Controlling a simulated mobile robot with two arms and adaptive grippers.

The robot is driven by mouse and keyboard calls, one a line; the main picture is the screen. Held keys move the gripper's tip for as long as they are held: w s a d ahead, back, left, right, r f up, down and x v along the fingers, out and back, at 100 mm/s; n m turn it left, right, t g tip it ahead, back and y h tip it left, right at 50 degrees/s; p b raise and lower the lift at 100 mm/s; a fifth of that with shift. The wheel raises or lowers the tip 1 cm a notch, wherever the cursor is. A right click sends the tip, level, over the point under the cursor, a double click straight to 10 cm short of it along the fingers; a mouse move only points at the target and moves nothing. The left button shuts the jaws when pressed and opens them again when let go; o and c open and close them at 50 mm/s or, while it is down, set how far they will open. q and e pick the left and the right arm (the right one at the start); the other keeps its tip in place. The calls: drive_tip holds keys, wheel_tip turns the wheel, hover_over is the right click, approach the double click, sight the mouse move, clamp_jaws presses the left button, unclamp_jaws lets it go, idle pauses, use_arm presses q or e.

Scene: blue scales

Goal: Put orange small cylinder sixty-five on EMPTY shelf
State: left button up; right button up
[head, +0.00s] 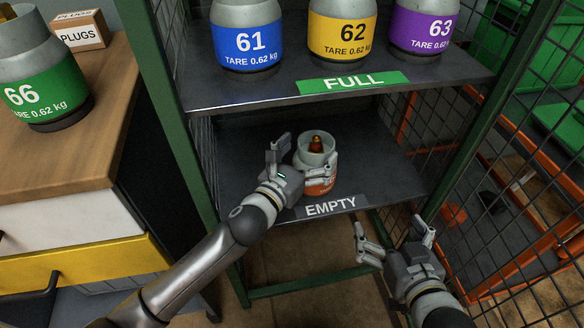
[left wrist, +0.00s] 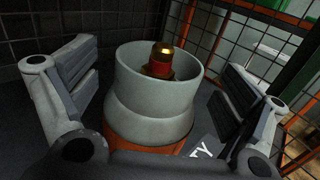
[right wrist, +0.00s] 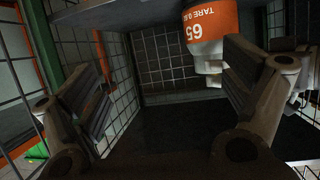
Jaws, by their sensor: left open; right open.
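The orange small cylinder sixty-five (head: 316,161) stands upright on the EMPTY shelf (head: 371,150), with a grey collar and a brass and red valve on top. My left gripper (head: 305,160) is open around it, one finger on each side. In the left wrist view the cylinder (left wrist: 150,92) sits between the spread fingers (left wrist: 155,95), with gaps visible on both sides. My right gripper (head: 397,243) is open and empty in front of the shelf, to the right. The right wrist view shows the cylinder's orange 65 band (right wrist: 207,24) upside down.
The FULL shelf (head: 300,92) above holds blue cylinder 61 (head: 247,38), yellow 62 (head: 342,32) and purple 63 (head: 424,28). Green cylinder 66 (head: 42,90) and a PLUGS box (head: 80,32) stand on the wooden counter (head: 95,110). Green posts and mesh frame the rack.

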use_arm(q)
drive_tip(key=v, duration=0.8)
drive_tip(key=shift+s+p, duration=0.25)
drive_tip(key=shift+p, duration=0.2)
use_arm(e)
drive_tip(key=s+d+f+g+h, duration=0.1)
drive_tip(key=s+f+g, duration=0.2)
drive_tip(key=f, duration=0.1)
drive_tip(key=shift+s+d+f, duration=0.3)
drive_tip(key=shift+d, duration=0.05)
use_arm(q)
drive_tip(key=shift+a, duration=0.15)
